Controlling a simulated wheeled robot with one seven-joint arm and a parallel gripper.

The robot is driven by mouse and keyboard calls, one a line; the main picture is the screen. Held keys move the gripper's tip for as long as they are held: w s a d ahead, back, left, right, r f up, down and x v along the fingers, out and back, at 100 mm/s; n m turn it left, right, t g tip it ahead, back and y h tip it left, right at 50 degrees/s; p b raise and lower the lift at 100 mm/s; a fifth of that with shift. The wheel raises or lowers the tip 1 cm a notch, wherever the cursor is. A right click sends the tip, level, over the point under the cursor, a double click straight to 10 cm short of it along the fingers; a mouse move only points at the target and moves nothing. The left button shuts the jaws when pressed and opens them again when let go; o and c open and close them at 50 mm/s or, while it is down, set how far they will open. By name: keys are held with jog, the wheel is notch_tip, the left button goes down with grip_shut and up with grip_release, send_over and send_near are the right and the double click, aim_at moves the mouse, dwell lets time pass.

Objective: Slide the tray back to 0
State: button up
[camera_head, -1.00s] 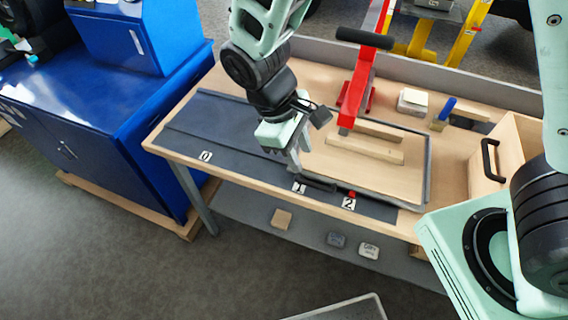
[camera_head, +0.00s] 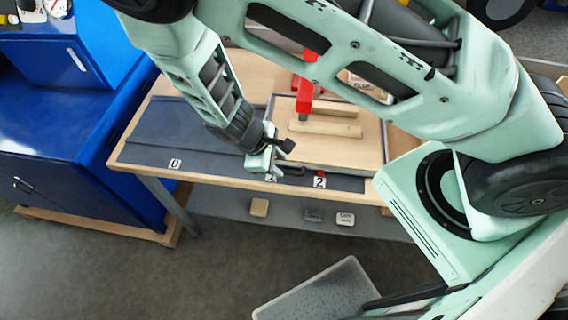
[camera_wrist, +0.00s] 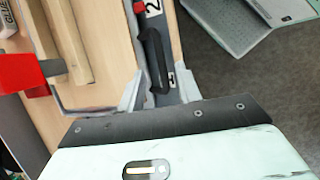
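The tray (camera_head: 345,152) has a wooden floor and a thin grey rim, and stands at the right part of the dark strip on the table. Its black handle (camera_head: 290,171) is at the front edge, between labels 1 and 2 (camera_head: 319,182). Label 0 (camera_head: 174,163) is at the strip's left end. My gripper (camera_head: 270,172) is down at the handle's left end, by label 1, which it partly covers. In the wrist view, the open fingers (camera_wrist: 160,90) stand on both sides of the handle (camera_wrist: 154,55), with a gap visible. Label 2 (camera_wrist: 153,8) is beyond it.
The dark strip (camera_head: 190,125) left of the tray is clear. A blue cabinet (camera_head: 60,120) stands left of the table. Small blocks (camera_head: 259,207) lie on the lower shelf.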

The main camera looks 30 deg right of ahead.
aim_at(288, 171)
jog(key=shift+p+x, duration=0.45)
jog(key=shift+x, duration=1.9)
grip_shut()
